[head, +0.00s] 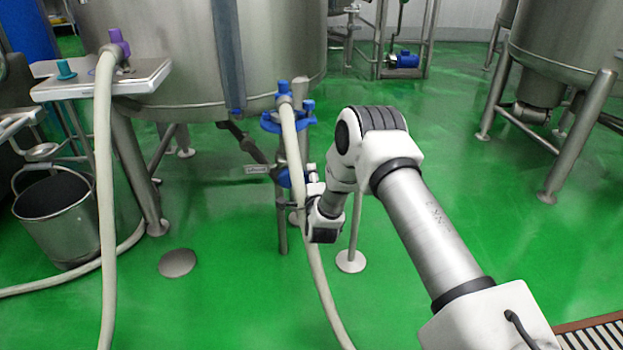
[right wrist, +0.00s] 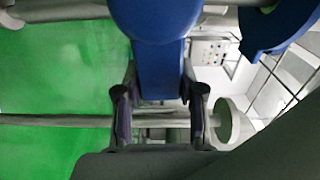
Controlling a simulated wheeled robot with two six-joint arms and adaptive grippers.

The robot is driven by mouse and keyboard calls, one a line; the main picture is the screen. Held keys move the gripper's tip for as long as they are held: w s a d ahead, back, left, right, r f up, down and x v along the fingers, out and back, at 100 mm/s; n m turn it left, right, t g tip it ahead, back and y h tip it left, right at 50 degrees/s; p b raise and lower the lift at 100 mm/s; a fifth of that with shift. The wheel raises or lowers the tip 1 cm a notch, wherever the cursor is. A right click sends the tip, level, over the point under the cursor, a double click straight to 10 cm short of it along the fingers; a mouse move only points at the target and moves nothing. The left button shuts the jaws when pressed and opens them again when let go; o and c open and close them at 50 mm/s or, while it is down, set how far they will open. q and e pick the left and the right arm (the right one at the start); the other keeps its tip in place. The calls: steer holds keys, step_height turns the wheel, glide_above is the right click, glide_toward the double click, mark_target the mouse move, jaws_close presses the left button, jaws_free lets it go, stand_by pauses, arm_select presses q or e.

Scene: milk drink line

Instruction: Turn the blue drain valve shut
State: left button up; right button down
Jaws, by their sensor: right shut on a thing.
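The blue drain valve (head: 284,178) shows low on the pipework under the big steel tank, partly hidden behind a pale hose and my gripper. My right gripper (head: 303,188) reaches it from the right. In the right wrist view the valve's blue handle (right wrist: 160,70) fills the upper middle. My right gripper's fingers (right wrist: 159,100) stand on either side of the handle's lower end, shut on it. The exact contact on the valve is too small to tell in the head view. My left gripper is not in view.
The pale hose (head: 294,150) hangs right beside my right gripper. Blue fittings (head: 287,118) sit above, by the steel tank (head: 170,60). A dark lever-like part (head: 243,142) is just left. A steel bucket (head: 58,215) stands at left. Green floor is open at right.

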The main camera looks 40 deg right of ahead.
steer(key=shift+f+m, duration=0.15)
steer(key=shift+m, duration=0.15)
steer(key=c, duration=0.7)
jaws_free()
steer(key=shift+s, duration=0.1)
steer(key=v, duration=1.2)
